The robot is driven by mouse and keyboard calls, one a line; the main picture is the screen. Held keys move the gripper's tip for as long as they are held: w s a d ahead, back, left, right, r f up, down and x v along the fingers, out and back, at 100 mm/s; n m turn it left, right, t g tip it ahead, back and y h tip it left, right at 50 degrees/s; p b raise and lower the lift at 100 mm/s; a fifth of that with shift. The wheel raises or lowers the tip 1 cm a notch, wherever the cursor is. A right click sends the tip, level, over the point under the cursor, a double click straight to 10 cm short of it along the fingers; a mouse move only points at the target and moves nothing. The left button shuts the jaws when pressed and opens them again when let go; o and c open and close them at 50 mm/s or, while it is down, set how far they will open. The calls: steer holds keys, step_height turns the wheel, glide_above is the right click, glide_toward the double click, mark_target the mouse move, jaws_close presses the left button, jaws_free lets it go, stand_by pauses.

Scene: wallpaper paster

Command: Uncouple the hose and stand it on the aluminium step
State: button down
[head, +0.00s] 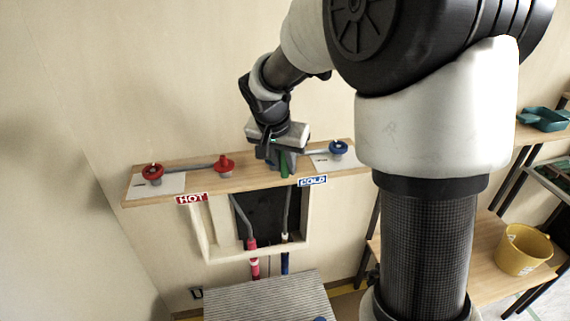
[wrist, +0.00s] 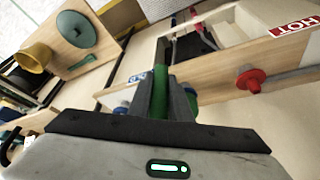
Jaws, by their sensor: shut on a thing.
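My gripper (head: 285,160) is at the wooden shelf, beside the COLD label, and points down. It is shut on a green upright cylinder, the hose (head: 284,164); the wrist view shows this green hose (wrist: 160,88) between the two dark fingers. The hose's lower end is hidden, so I cannot tell if it is still coupled. The ribbed grey aluminium step (head: 262,297) is low at the front, below the wall opening. Its visible top is bare except for a small blue thing at its front edge.
The wooden shelf (head: 245,182) carries red taps (head: 224,162) on the HOT side and a blue tap (head: 338,148) on the COLD side. Below is a framed dark opening with grey pipes, one red-ended (head: 252,262), one blue-ended. A yellow bucket (head: 523,250) stands on a bench at right.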

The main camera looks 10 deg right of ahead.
steer(key=shift+r+p, duration=0.95)
steer(key=shift+r, duration=1.2)
steer(key=shift+r+p, duration=1.05)
steer(key=shift+r, duration=0.85)
